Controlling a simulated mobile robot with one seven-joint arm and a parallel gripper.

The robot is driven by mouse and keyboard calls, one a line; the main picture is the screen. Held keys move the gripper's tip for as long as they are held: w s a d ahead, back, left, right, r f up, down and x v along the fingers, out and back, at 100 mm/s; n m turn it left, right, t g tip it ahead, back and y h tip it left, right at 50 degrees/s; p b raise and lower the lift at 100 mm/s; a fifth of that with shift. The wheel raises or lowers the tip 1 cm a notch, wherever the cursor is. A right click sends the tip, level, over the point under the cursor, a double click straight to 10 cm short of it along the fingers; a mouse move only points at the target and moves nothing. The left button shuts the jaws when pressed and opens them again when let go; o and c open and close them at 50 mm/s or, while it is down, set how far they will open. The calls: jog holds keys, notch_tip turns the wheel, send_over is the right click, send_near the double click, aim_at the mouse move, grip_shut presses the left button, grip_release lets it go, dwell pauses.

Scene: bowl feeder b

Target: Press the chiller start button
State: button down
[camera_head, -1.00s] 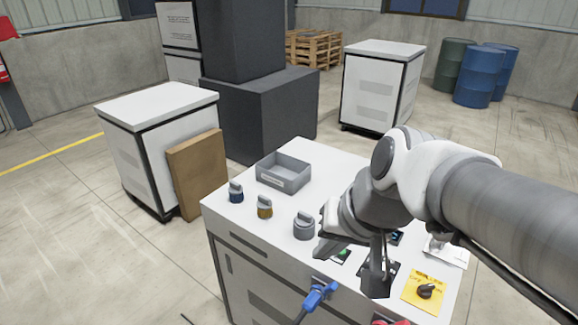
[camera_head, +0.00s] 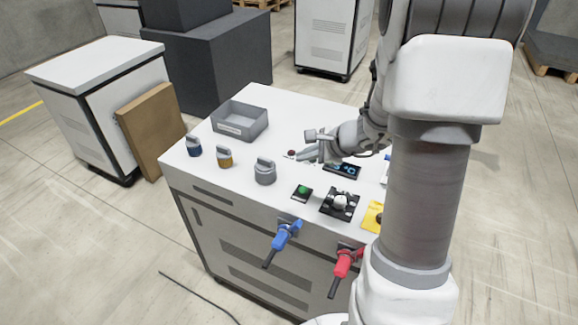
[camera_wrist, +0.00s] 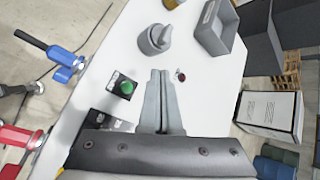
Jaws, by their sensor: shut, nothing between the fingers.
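A green push button (camera_head: 303,190) sits on a small black plate on the white cabinet top, near its front edge. It also shows in the wrist view (camera_wrist: 127,87), left of my fingers, with small lettering I cannot read. My gripper (camera_head: 303,155) is over the middle of the top, behind the green button and apart from it. In the wrist view my two fingers (camera_wrist: 159,74) lie together, shut and empty. A small red button (camera_head: 291,153) is close by the fingertips; it shows right of them in the wrist view (camera_wrist: 181,75).
Grey (camera_head: 265,172), yellow (camera_head: 225,158) and blue (camera_head: 194,147) knobs stand along the left of the top, before a grey bin (camera_head: 262,127). A black switch plate (camera_head: 328,207) and a display (camera_head: 349,172) lie right. Blue (camera_head: 287,233) and red (camera_head: 345,262) handles stick out in front.

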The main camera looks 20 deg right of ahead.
jog(key=shift+w+d+f+m, duration=0.2)
jog(key=shift+d+f+m, duration=0.4)
jog(key=shift+d+f, duration=0.15)
jog(key=b, duration=0.6)
send_over(307, 192)
notch_tip(307, 192, down, 8)
jog(key=shift+r, duration=0.25)
jog(key=shift+f+b, duration=0.6)
jog(key=shift+b, duration=0.15)
jog(key=shift+f, duration=0.2)
dwell(0.7)
jog(key=shift+f+b, duration=0.25)
jog(key=shift+b, duration=0.45)
